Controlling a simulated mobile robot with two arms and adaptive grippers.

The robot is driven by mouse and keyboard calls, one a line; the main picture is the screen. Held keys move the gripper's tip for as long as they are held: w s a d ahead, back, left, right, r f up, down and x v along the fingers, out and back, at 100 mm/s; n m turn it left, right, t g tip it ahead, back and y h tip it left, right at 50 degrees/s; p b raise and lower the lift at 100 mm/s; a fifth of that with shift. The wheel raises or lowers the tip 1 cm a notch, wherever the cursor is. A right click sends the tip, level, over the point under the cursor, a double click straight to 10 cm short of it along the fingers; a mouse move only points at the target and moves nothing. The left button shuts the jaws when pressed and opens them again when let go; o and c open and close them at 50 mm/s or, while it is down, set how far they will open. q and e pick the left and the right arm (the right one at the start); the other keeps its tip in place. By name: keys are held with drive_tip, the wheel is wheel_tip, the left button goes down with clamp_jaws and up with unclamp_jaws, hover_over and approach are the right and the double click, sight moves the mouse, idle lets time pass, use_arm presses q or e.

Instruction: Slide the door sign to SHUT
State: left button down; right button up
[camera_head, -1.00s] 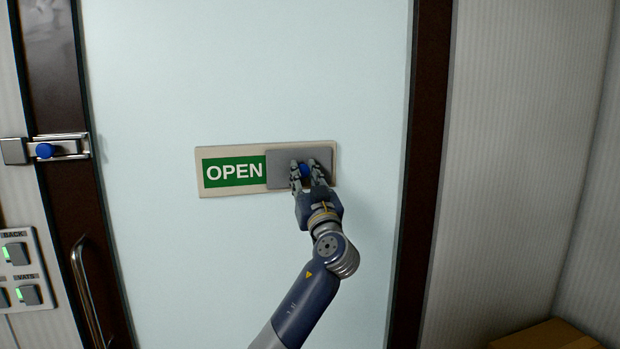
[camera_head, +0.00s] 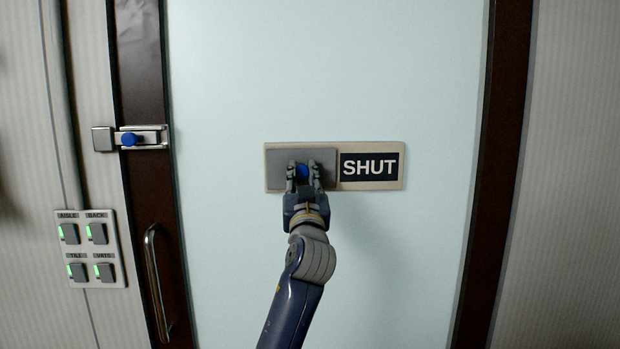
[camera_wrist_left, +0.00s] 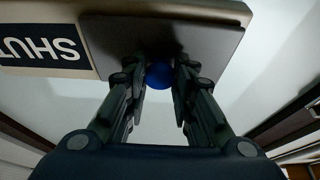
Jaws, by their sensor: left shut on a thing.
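The door sign (camera_head: 333,146) is a cream plate on the pale door. Its grey slider (camera_head: 324,156) covers the left half, and the dark SHUT panel (camera_head: 370,167) shows on the right. The slider has a round blue knob (camera_head: 302,173). My left gripper (camera_head: 304,176) is shut on the knob, one finger on each side. In the left wrist view the knob (camera_wrist_left: 160,75) sits between the fingertips, with the SHUT panel (camera_wrist_left: 40,44) to the left, upside down. The green OPEN panel is hidden behind the slider. My right gripper is not in view.
A latch with a blue knob (camera_head: 130,139) is on the door frame at left. Below it are a metal door handle (camera_head: 157,280) and a plate of several switches (camera_head: 90,248). The door surface (camera_head: 420,250) right of my arm is clear.

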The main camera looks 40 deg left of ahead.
use_arm(q)
drive_tip(key=shift+a, duration=0.1)
drive_tip(key=c, duration=1.4)
unclamp_jaws()
drive_tip(key=shift+c, duration=0.2)
drive_tip(key=shift+o, duration=0.7)
drive_tip(key=shift+s+a, duration=0.1)
drive_tip(key=shift+s, duration=0.15)
drive_tip(key=v, duration=1.2)
drive_tip(key=shift+w, duration=0.1)
